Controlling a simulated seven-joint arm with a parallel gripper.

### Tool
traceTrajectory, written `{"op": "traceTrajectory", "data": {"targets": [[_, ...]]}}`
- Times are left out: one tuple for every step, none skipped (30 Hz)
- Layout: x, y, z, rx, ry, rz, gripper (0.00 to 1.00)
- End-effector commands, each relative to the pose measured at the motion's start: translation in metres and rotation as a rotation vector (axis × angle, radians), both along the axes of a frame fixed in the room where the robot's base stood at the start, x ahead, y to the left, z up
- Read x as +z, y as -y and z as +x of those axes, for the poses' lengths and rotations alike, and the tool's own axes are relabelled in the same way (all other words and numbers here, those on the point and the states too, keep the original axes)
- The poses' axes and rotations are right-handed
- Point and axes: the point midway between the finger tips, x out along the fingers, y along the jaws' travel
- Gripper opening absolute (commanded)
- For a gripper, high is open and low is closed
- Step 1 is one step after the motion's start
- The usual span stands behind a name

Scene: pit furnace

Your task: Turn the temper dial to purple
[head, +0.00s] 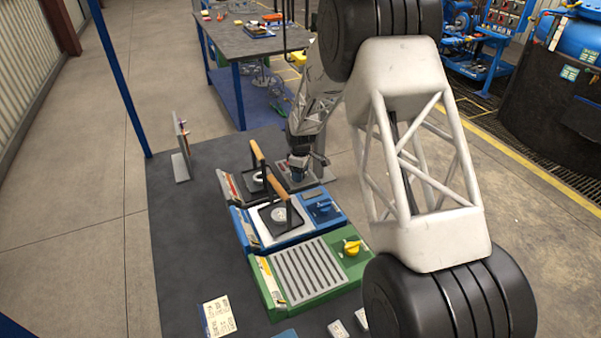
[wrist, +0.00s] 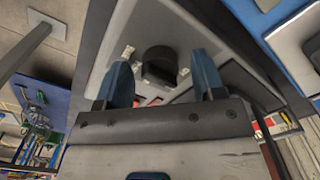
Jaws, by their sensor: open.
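My gripper (head: 305,160) is over the far unit on the dark bench in the head view. In the wrist view my gripper (wrist: 163,78) is open, with its two blue fingers apart. A black round dial (wrist: 160,58) on a grey panel (wrist: 205,35) shows between and just beyond the fingertips. I cannot tell whether the fingers touch it. Small white labels and red marks lie around the dial; their words and the dial's setting are too small to read. In the head view my gripper mostly hides this dial.
Nearer on the bench (head: 185,255) are a blue unit with a blue dial (head: 323,208) and a green unit with a yellow dial (head: 352,247). Two wooden-handled lids (head: 275,187) rise left of my gripper. An upright plate (head: 181,150) stands at the far left.

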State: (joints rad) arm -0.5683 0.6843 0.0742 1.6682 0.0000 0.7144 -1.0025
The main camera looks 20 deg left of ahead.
Motion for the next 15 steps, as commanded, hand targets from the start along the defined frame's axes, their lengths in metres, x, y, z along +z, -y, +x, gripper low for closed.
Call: {"op": "traceTrajectory", "data": {"targets": [[-0.001, 0.0, 0.0, 0.0, 0.0, 0.0, 0.63], [-0.0014, 0.0, 0.0, 0.0, 0.0, 0.0, 0.63], [-0.0016, 0.0, 0.0, 0.0, 0.0, 0.0, 0.63], [-0.0017, 0.0, -0.0001, 0.0, 0.0, 0.0, 0.63], [-0.0016, 0.0, 0.0, 0.0, 0.0, 0.0, 0.63], [-0.0016, 0.0, -0.0001, 0.0, 0.0, 0.0, 0.63], [-0.0016, 0.0, -0.0001, 0.0, 0.0, 0.0, 0.63], [-0.0016, 0.0001, -0.0001, 0.0, 0.0, 0.0, 0.63], [-0.0016, 0.0001, -0.0001, 0.0, 0.0, 0.0, 0.63], [-0.0016, 0.0001, -0.0001, 0.0, 0.0, 0.0, 0.59], [-0.0016, 0.0001, -0.0001, 0.0, 0.0, 0.0, 0.55], [-0.0016, 0.0001, -0.0002, 0.0, 0.0, 0.0, 0.49], [-0.0015, 0.0001, -0.0002, 0.0, 0.0, 0.0, 0.44], [-0.0015, 0.0001, -0.0002, 0.0, 0.0, 0.0, 0.4], [-0.0015, 0.0001, -0.0002, 0.0, 0.0, 0.0, 0.33]]}}
